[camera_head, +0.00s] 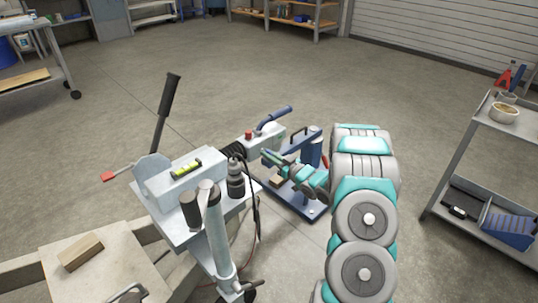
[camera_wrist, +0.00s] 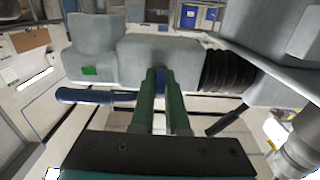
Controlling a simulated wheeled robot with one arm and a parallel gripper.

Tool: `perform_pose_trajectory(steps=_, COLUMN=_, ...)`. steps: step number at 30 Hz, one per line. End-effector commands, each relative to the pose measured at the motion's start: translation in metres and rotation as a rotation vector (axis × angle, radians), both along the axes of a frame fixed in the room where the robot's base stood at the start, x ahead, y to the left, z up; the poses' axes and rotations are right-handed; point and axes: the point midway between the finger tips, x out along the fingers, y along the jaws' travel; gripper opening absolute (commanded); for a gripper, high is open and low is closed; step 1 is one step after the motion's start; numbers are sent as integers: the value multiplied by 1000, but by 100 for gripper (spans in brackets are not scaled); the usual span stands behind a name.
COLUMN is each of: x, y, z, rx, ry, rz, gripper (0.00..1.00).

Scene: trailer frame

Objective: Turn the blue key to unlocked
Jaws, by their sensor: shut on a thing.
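The grey coupling head of the trailer frame (camera_head: 268,134) has a blue lever handle (camera_head: 275,117) on top. In the wrist view the coupling body (camera_wrist: 150,52) fills the upper middle, with the blue handle (camera_wrist: 85,96) at left and a green patch (camera_wrist: 88,71) on its face. My gripper (camera_wrist: 160,76) points at this face with its two green fingers close together. They are shut on the small blue key (camera_wrist: 159,70), which shows only as a dark blue bit between the tips. Its turn angle is hidden. In the head view my gripper (camera_head: 268,157) is beside the coupling.
A dark blue stand (camera_head: 305,145) rises right beside my gripper. A black ribbed bellows (camera_wrist: 224,72) is right of the coupling. The drawbar carries a spirit level (camera_head: 186,169) and a long black lever (camera_head: 167,105). A shelf cart (camera_head: 470,215) stands right. The floor behind is clear.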

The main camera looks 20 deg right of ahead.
Motion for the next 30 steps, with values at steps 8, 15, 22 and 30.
perform_pose_trajectory(steps=8, x=0, y=0, z=-1, rx=0, ry=1, rz=-1, gripper=24)
perform_pose_trajectory(steps=15, x=0, y=0, z=0, rx=-1, ry=1, rz=0, gripper=42)
perform_pose_trajectory(steps=22, x=-3, y=-2, z=0, rx=-1, ry=1, rz=-1, gripper=42)
perform_pose_trajectory(steps=30, x=-38, y=-16, z=-2, rx=-2, ry=3, rz=-4, gripper=42)
